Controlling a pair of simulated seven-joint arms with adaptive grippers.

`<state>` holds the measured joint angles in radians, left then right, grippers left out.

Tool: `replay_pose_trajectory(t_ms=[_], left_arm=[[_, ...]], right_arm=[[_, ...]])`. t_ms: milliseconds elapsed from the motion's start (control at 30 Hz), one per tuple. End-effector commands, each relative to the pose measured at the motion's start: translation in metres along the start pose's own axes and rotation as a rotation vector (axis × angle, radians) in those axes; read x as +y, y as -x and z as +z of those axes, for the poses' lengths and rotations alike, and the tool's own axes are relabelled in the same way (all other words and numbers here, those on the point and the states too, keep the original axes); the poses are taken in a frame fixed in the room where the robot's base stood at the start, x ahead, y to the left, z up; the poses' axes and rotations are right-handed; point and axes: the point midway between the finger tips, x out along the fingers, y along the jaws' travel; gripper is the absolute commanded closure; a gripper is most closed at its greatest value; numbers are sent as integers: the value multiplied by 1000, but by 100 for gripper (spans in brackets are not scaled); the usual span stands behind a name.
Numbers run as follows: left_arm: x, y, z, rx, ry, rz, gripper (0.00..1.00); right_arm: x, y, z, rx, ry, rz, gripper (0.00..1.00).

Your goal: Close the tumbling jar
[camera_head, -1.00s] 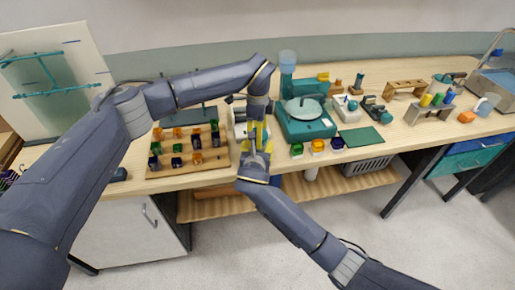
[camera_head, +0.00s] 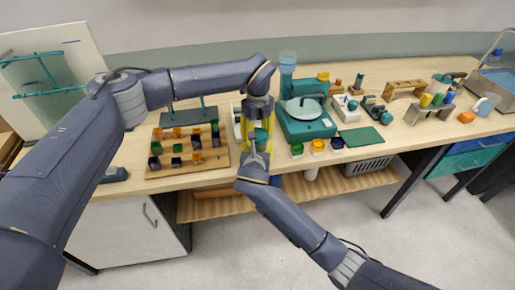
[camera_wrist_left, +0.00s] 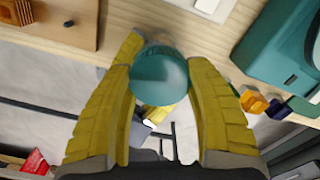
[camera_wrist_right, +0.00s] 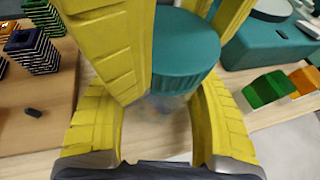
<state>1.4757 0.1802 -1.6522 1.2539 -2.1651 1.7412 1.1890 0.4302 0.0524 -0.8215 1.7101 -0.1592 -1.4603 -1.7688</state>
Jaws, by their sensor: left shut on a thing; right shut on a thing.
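The jar has a round teal lid (camera_wrist_right: 185,45) and a clear body (camera_wrist_right: 163,104), partly hidden by fingers. In the right wrist view the lid sits on top of the body; I cannot tell how tightly. My left gripper (camera_wrist_left: 160,85) comes from above, shut on the lid with a yellow finger on each side. My right gripper (camera_wrist_right: 160,125) is shut on the jar body from below. In the head view the lid (camera_head: 260,134) shows between the left gripper (camera_head: 258,128) and the right gripper (camera_head: 256,155), at the table's front edge.
A wooden board of small coloured blocks (camera_head: 167,168) lies just left of the grippers. A teal balance-like device (camera_head: 304,128) stands close on the right, with several coloured blocks (camera_head: 317,146) before it. Open floor lies below the table edge.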

Motion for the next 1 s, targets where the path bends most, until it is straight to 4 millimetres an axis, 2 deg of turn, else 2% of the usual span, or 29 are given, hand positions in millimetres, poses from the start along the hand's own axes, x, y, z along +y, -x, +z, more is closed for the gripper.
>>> replay_pose_trajectory(t_ms=[1000], left_arm=[[0,0,1,-3,-1673,0,81]], right_arm=[[0,0,0,0,0,0,100]])
